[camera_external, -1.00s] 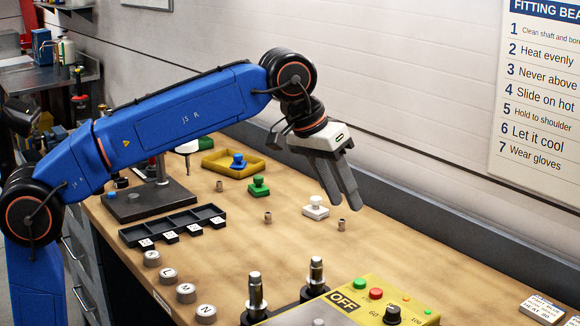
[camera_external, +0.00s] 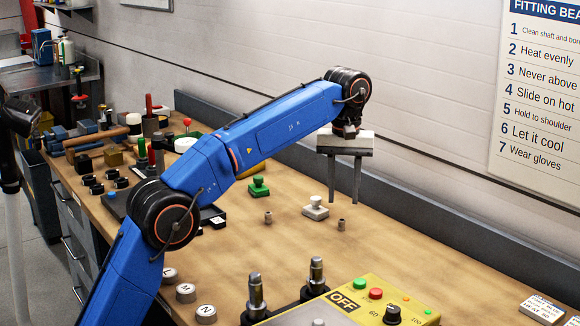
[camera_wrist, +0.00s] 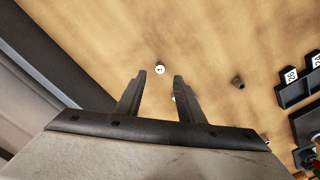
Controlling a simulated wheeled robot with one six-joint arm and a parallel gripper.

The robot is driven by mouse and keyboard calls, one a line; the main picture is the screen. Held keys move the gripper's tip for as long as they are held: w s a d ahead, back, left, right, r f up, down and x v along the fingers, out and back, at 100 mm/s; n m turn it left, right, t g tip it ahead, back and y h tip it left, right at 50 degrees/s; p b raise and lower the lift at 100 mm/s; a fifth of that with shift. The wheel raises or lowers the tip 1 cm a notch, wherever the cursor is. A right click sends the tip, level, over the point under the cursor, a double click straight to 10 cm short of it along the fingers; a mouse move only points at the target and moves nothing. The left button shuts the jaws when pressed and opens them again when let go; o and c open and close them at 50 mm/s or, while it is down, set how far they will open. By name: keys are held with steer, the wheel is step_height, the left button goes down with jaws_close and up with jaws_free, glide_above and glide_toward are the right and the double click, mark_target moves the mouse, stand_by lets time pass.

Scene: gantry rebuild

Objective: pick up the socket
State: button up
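Two small metal cylinders that look like sockets stand on the wooden bench. The right socket (camera_external: 341,225) is near the white knobbed block. In the wrist view this socket (camera_wrist: 160,69) has a pale round top and lies just beyond the fingertips. The other socket (camera_external: 268,217) stands further left; it also shows in the wrist view (camera_wrist: 238,82), right of the fingers. I cannot tell which the task means. My gripper (camera_external: 344,200) points down above the bench, behind the right socket. Its fingers (camera_wrist: 158,75) are apart, with nothing held.
A white knobbed block (camera_external: 316,208) sits close by on the left, and a green knobbed block (camera_external: 259,187) further left. A yellow control box (camera_external: 365,300) and two dark upright posts (camera_external: 316,272) stand in front. A grey rail (camera_external: 430,190) runs along the back.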

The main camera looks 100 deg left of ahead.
mark_target(342, 230)
steer(key=shift+f, duration=3.55)
jaws_close()
